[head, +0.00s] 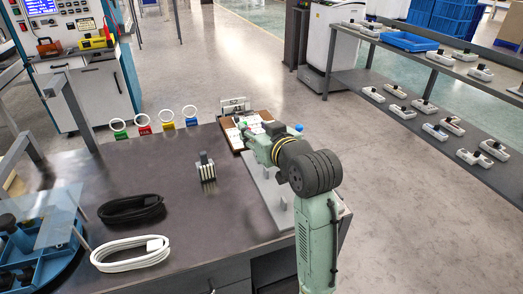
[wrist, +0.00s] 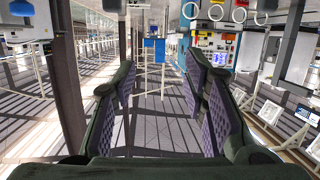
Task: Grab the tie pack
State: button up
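A small upright pack (head: 205,167) with pale strips and a dark top stands on the dark table in the head view; it looks like the tie pack, though its details are small. My arm comes up from the table's right side, and its end is over the table's back right, to the right of the pack and apart from it. In the wrist view my gripper (wrist: 160,85) is open, with a wide gap between its purple-padded fingers and nothing in it. The pack is not seen in the wrist view. My fingers are hard to make out in the head view.
A black cable coil (head: 131,208) and a white cable coil (head: 131,253) lie at the table's front left. A clipboard (head: 231,137) lies near my arm's end. The table around the pack is clear.

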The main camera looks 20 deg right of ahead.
jog(key=shift+m+g+h, duration=0.6)
jog(key=shift+g, duration=0.1)
jog(key=d+f, duration=0.1)
jog(key=d, duration=0.1)
jog(key=d+f, duration=0.1)
jog(key=f, duration=0.1)
jog(key=w+d+f, duration=0.1)
jog(key=d, duration=0.1)
jog(key=shift+d+f, duration=0.35)
jog(key=shift+f, duration=0.05)
jog(key=shift+a+p+x, duration=0.2)
jog(key=shift+p+x, duration=0.25)
jog(key=shift+x, duration=1.15)
jog(key=shift+a+p+x, duration=0.15)
jog(key=shift+p+x, duration=0.25)
jog(key=shift+x, duration=1.2)
jog(key=shift+f, duration=0.1)
jog(key=shift+c, duration=0.6)
grip_shut()
